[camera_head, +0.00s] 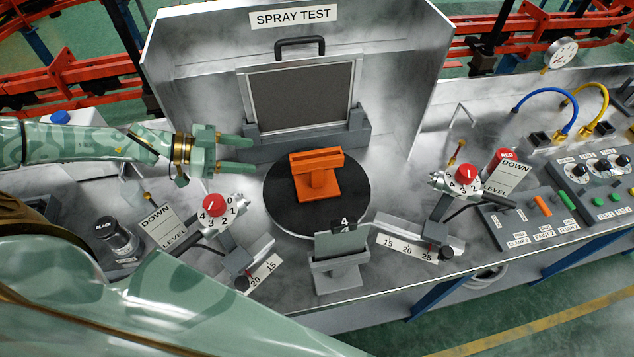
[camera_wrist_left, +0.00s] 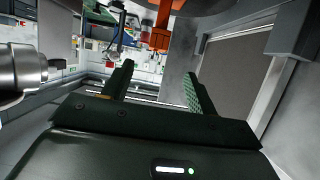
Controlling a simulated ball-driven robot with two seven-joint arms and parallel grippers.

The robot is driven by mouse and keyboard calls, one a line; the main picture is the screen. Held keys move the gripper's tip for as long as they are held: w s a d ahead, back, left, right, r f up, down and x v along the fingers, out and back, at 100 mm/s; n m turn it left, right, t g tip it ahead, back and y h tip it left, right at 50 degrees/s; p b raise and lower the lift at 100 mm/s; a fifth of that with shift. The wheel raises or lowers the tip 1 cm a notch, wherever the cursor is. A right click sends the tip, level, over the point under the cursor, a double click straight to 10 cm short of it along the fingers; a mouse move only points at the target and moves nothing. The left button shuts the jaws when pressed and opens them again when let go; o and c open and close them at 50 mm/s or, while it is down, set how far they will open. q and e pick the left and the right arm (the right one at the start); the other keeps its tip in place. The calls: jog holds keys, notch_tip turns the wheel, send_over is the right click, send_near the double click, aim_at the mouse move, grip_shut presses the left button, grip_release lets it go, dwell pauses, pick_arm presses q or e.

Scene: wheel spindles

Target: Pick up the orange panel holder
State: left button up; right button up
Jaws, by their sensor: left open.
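The orange panel holder (camera_head: 316,178) stands upright on a black round turntable (camera_head: 275,205) in the middle of the spray test booth. It has a slotted top bar on a stem and a square base. My left gripper (camera_head: 248,155) is open and empty, to the left of the holder and apart from it, fingers pointing right. In the left wrist view the orange holder (camera_wrist_left: 157,38) shows at the top, beyond and between the open fingers (camera_wrist_left: 160,85). My right gripper is not seen in either view.
A grey framed panel (camera_head: 300,95) with a black handle stands behind the turntable. A grey stand with a plate (camera_head: 340,255) is in front. Red-dialled spray units (camera_head: 214,205) and (camera_head: 466,174) flank the turntable. A black-capped bottle (camera_head: 115,235) stands at left.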

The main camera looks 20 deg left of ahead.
pick_arm(q)
send_near(311, 163)
jog(key=w+f, duration=0.1)
jog(key=w+d+f, duration=0.1)
jog(key=w+f, duration=0.1)
jog(key=w+d+f, duration=0.1)
jog(key=shift+w+d+f, duration=0.15)
jog(key=shift+w+d, duration=0.1)
jog(key=shift+w, duration=0.1)
jog(key=x, duration=0.5)
jog(key=shift+s+d, duration=0.1)
jog(key=shift+d, duration=0.1)
jog(key=c, duration=1.3)
